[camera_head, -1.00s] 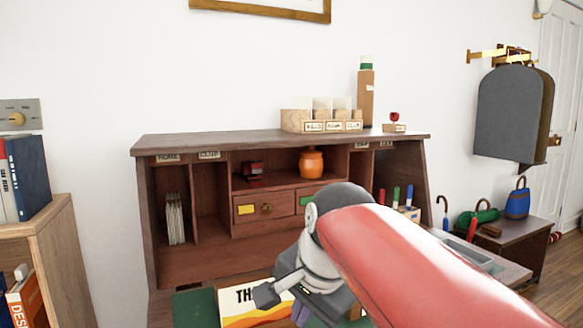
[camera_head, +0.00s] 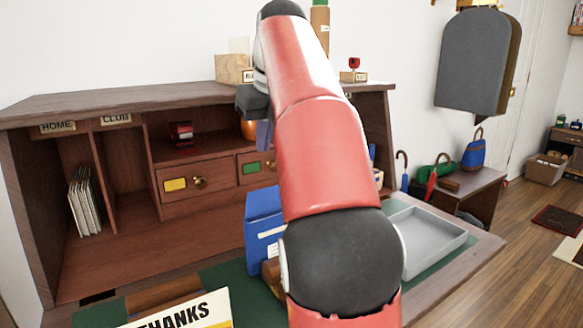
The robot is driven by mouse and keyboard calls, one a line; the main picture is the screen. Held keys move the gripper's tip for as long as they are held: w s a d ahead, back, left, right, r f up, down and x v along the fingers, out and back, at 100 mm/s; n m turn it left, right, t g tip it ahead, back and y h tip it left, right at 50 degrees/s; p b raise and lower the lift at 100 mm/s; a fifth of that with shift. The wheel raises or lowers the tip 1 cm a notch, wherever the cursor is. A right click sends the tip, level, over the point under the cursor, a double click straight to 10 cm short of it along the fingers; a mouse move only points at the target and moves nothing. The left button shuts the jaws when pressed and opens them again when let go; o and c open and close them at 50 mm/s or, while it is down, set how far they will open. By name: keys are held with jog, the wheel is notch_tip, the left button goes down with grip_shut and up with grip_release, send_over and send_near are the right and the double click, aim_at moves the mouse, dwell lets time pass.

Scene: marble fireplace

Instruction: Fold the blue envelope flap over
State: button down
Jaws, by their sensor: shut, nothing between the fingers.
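A blue envelope (camera_head: 263,212) stands upright on the desk just left of my arm, with white markings on its lower part. My arm hides its right side, and I cannot tell how its flap lies. My gripper (camera_head: 264,137) is above the envelope, in front of the cubbies and apart from it. It is shut and empty, and partly hidden by my arm.
A grey tray (camera_head: 432,240) lies on the right of the desk. A THANKS card (camera_head: 190,312) is at the front left. The wooden cubby unit (camera_head: 200,232) rises behind, with white envelopes (camera_head: 85,203) in its left slot.

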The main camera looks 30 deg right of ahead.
jog(key=shift+f, duration=3.6)
jog(key=shift+s+d+b, duration=0.1)
jog(key=shift+s+b, duration=0.5)
jog(key=shift+s, duration=2.25)
jog(key=shift+s+f+b, duration=1.65)
jog(key=shift+s+b, duration=1.1)
jog(key=shift+s, duration=1.15)
jog(key=w+p+v, duration=0.1)
jog(key=p+v, duration=0.4)
jog(key=v, duration=0.1)
jog(key=shift+r+p, duration=0.25)
jog(key=shift+p, duration=0.05)
jog(key=shift+d, duration=0.1)
